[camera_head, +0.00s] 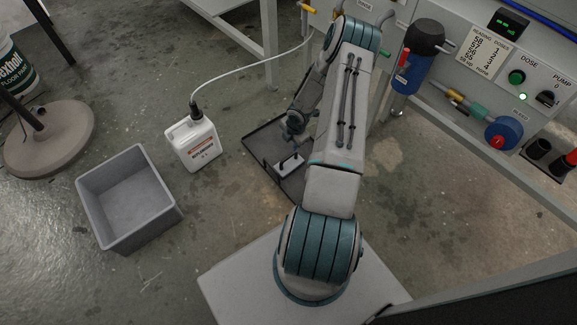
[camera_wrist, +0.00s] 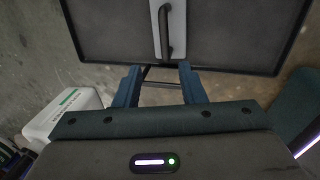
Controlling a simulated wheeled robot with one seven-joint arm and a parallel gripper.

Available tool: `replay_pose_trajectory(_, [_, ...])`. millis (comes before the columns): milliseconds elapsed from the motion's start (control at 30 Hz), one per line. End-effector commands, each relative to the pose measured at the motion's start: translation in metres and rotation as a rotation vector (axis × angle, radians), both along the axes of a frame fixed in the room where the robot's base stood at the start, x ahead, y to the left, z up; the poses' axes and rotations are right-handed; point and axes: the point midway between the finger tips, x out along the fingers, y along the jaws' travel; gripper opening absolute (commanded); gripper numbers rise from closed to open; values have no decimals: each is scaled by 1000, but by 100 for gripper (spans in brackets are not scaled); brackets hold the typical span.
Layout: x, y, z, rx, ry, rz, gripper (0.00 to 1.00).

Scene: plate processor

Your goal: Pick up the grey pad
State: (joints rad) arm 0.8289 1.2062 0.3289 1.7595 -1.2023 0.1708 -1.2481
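The grey pad (camera_head: 289,166) lies in a dark, shallow tray (camera_head: 262,136) on the floor and has a black bar handle on top. In the wrist view the pad (camera_wrist: 179,22) shows at the top middle, its far end cut off by the frame, with the handle (camera_wrist: 163,35) along it. The tray (camera_wrist: 232,66) fills the top of that view. My gripper (camera_wrist: 160,80) is open and empty, its two blue fingers apart, short of the handle in the picture. In the head view my gripper (camera_head: 292,140) is small, near the pad; its fingers are hard to make out.
A white jug (camera_head: 196,145) with a hose stands left of the tray; it also shows in the wrist view (camera_wrist: 70,112). An empty grey bin (camera_head: 130,205) stands farther left. A bench with a control panel (camera_head: 520,75) and a blue cylinder (camera_head: 418,60) are at right.

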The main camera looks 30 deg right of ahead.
Motion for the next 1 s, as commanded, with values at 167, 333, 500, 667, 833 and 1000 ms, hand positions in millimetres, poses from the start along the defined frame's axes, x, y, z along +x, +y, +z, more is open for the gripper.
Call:
replay_pose_trajectory(167, [4,1,-35,3,-1,6,37])
replay_pose_trajectory(333, [11,2,-67,2,-1,4,37])
replay_pose_trajectory(500, [15,2,-83,2,-2,2,37])
replay_pose_trajectory(667, [15,1,-88,2,-1,2,37])
replay_pose_trajectory(833, [15,-3,-106,2,0,0,37])
replay_pose_trajectory(1000, [17,-5,-130,4,0,2,37])
